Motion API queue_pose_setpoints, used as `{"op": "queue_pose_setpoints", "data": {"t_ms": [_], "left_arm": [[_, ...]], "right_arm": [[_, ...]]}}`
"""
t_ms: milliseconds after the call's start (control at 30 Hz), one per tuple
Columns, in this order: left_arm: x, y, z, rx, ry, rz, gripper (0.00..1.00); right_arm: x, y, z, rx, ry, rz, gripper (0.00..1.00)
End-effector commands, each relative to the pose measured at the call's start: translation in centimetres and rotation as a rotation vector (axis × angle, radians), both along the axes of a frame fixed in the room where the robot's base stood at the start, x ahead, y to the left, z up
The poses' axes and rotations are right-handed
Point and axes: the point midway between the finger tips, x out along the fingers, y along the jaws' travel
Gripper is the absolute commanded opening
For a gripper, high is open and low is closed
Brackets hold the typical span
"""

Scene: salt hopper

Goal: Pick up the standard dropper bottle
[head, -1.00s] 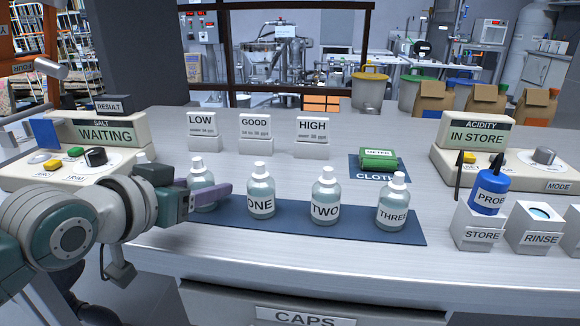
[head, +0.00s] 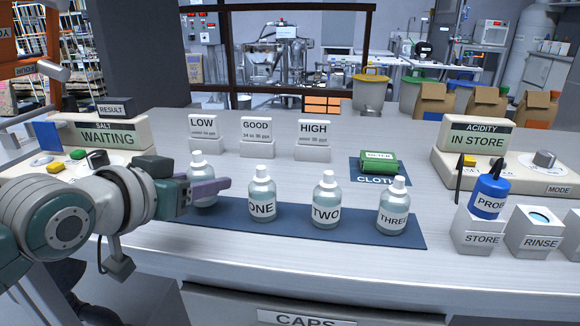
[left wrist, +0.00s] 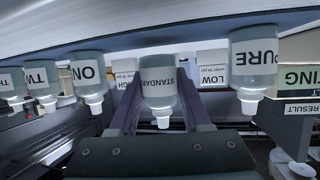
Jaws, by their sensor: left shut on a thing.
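The standard dropper bottle (left wrist: 159,88), clear with a white cap and a STANDARD label, is between the two fingers of my left gripper (left wrist: 158,112) in the left wrist view, which is upside down. In the head view this bottle (head: 201,178) is at the left end of the row, its lower part partly covered by my left gripper (head: 208,189). The gripper is shut on it. The bottle looks upright and slightly raised above the blue mat (head: 340,228). My right gripper is not in view.
Bottles ONE (head: 262,195), TWO (head: 325,203) and THREE (head: 393,208) stand on the mat to the right. A PURE bottle (left wrist: 253,62) stands on the other side. LOW, GOOD and HIGH signs (head: 257,136) stand behind. The front counter is clear.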

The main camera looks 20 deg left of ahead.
Motion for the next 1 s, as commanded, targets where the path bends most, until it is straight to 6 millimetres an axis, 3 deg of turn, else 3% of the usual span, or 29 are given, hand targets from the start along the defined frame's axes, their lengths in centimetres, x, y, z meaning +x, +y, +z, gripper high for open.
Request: {"op": "queue_pose_setpoints", "data": {"t_ms": [300,500,700,1000], "left_arm": [[0.1,0.0,9.7,0.004,-0.009,0.0,0.0],[0.1,0.0,15.0,0.003,-0.007,0.0,0.0],[0.1,0.0,17.8,0.002,-0.005,0.001,0.0],[0.0,0.0,18.5,0.0,-0.001,0.001,0.0]], "right_arm": [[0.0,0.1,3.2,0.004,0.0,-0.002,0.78],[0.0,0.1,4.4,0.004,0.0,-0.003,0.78],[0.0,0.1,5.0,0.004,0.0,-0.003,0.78],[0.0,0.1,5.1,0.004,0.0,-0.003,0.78]]}}
